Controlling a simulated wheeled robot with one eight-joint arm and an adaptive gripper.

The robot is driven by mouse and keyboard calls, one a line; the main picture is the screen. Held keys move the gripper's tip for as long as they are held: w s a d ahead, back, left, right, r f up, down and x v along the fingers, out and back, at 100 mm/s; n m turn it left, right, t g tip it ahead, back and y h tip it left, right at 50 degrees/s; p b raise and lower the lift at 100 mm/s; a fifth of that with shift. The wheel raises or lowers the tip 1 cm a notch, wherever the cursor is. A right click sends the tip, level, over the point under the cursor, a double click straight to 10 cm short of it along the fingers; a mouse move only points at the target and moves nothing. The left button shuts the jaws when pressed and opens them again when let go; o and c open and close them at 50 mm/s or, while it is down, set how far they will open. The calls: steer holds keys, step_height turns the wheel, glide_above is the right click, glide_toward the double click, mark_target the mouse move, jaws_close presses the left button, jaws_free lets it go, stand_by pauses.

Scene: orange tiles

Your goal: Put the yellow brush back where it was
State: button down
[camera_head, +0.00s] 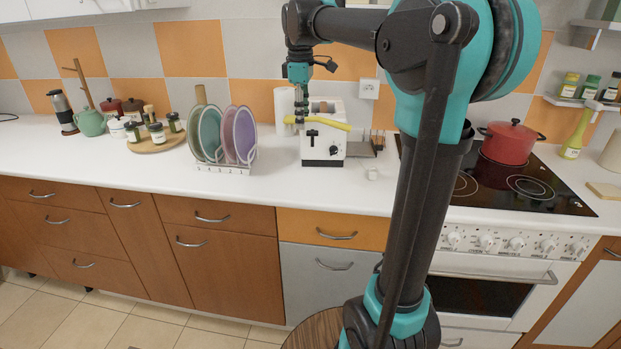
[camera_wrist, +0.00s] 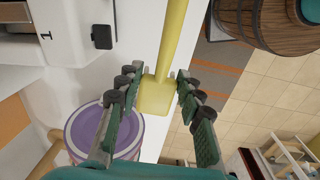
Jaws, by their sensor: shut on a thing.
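The yellow brush (camera_head: 332,124) is held in my gripper (camera_head: 299,117), in front of the white toaster in the head view. It lies nearly level across the toaster's upper front, with its longer part to the right of the gripper. In the wrist view the yellow brush (camera_wrist: 157,97) sits between the two fingers of my gripper (camera_wrist: 155,82), which are shut on it. Its handle runs up out of the picture. The fingers hide part of the brush in the head view, and I cannot tell whether it touches the toaster.
The white toaster (camera_head: 322,153) stands close behind the brush. A plate rack (camera_head: 225,168) with several plates is to its left. The stove (camera_head: 520,186) carries a red pot (camera_head: 508,143) at right. The counter's front strip (camera_head: 120,165) is clear.

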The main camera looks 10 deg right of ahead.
step_height(320, 180, down, 19)
steer(key=shift+f, duration=0.15)
stand_by(0.4)
steer(key=shift+f, duration=0.15)
steer(key=c, duration=1)
jaws_free()
step_height(320, 180, up, 12)
steer(key=shift+s+a, duration=0.15)
steer(key=shift+s, duration=0.2)
